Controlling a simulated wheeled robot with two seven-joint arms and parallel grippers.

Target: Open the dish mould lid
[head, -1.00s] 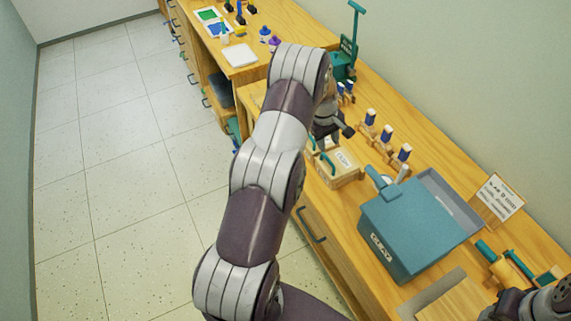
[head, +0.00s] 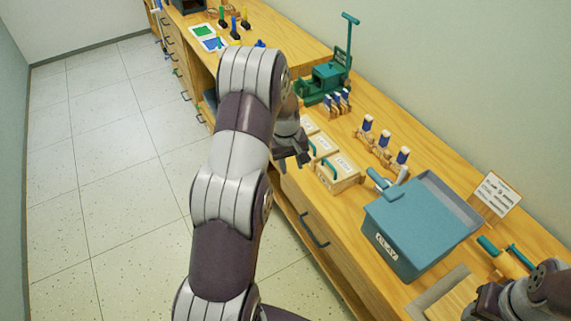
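Light wooden mould boxes stand in a row near the front edge of the wooden counter. The labels are too small for me to tell which is the dish mould. The lids look closed. My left gripper (head: 294,162) hangs just left of the boxes, apart from the handles; its finger gap is unclear. My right gripper (head: 483,303) is partly visible at the lower right.
A blue clay bin (head: 405,240) stands right of the moulds. Blue-topped wooden stamps (head: 368,124) stand behind them. A green press (head: 325,80) is further back. A sign (head: 497,194) leans near the wall. A board (head: 445,295) and rollers lie nearby.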

